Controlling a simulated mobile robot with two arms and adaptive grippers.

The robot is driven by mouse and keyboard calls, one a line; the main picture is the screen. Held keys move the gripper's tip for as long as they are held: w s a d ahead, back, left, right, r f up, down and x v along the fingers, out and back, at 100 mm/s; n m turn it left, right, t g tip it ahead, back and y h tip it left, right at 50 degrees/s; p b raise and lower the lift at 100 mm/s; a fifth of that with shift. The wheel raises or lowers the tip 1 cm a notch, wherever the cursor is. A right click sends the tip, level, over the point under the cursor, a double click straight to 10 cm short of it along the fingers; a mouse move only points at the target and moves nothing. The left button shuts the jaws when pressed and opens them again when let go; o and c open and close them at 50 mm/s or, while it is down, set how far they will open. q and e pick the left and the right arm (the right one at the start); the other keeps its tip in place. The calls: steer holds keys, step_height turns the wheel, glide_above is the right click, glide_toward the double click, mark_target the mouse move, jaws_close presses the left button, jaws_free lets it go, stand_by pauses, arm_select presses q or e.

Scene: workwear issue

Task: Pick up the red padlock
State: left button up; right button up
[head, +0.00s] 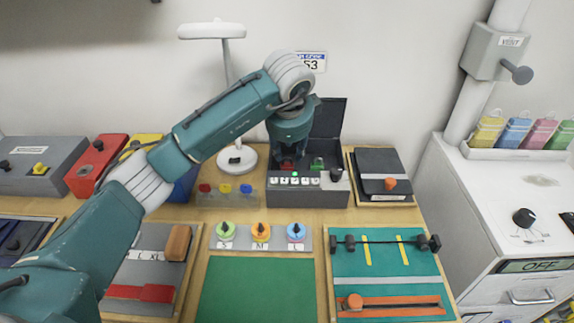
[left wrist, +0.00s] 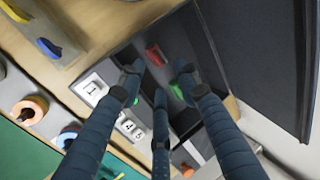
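The red padlock (left wrist: 154,55) lies inside an open dark grey box (head: 310,198). In the head view only a bit of red (head: 288,164) shows below my left gripper (head: 289,160). A green padlock (head: 318,163) lies to its right in the same box; in the left wrist view it (left wrist: 178,91) is partly behind a finger. My left gripper (left wrist: 158,82) points down into the box with its fingers spread and nothing between them. The red padlock is just beyond the fingertips, apart from them as far as I can tell. My right gripper is not in view.
The box's raised dark lid (head: 328,119) stands behind my left gripper. Numbered white tags (head: 295,181) line the box front. A lamp (head: 237,157) stands to the left, and a black tray (head: 380,170) lies to the right. The green mat (head: 257,290) is clear.

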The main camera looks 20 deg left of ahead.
mark_target(287, 163)
arm_select(q)
steer(key=x, duration=0.1)
steer(key=p+x, duration=0.1)
steer(key=x, duration=0.2)
steer(key=shift+w+a+f+p, duration=0.1)
steer(key=shift+w+a+p, duration=0.15)
steer(key=shift+a+p, duration=0.1)
steer(key=shift+w+f, duration=0.15)
steer(key=shift+f, duration=0.25)
jaws_close()
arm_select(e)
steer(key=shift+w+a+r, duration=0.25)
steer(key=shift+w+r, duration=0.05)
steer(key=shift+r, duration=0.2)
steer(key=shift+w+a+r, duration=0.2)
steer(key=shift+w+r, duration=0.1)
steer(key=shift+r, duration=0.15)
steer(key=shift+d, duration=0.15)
